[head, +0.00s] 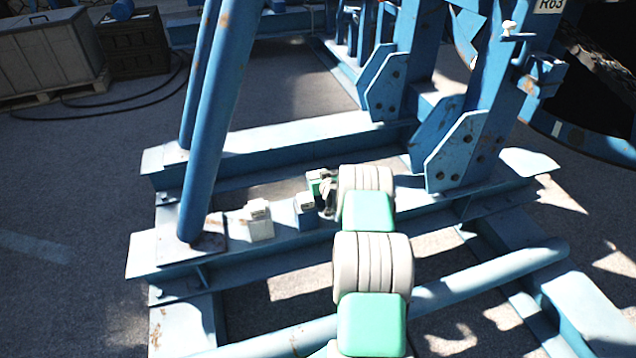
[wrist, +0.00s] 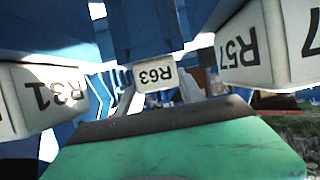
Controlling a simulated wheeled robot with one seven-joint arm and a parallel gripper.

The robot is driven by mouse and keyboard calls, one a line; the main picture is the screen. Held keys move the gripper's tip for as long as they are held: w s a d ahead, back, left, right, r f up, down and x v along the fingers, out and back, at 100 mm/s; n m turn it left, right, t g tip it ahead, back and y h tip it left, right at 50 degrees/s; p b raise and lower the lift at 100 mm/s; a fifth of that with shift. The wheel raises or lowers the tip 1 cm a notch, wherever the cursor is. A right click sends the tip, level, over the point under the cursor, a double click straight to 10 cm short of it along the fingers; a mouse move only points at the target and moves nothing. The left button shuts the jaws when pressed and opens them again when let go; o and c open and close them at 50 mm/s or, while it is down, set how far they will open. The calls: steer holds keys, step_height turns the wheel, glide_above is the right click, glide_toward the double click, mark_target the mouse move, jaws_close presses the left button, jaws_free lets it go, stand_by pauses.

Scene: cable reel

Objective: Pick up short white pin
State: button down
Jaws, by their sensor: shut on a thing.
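My gripper (head: 325,190) is low over the near blue beam, at the end of my white and green arm. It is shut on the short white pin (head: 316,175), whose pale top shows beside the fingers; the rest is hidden. Two more pale blocks stand to its left on the beam: a white one (head: 260,222) and a blue one with a white top (head: 305,211). In the wrist view, my green gripper body fills the bottom. A white face marked R63 (wrist: 154,76) shows upside down between the grey fingers; I cannot tell whether it belongs to the pin.
A slanted blue tube (head: 215,120) rises left of the blocks. Blue uprights (head: 470,130) stand to the right. Grey crates (head: 45,55) are at the far left, with open floor before them.

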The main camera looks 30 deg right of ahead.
steer(key=shift+r, duration=5.1)
steer(key=shift+w+r+p, duration=0.1)
steer(key=shift+r+p, duration=0.05)
steer(key=shift+p, duration=0.15)
steer(key=shift+r, duration=0.6)
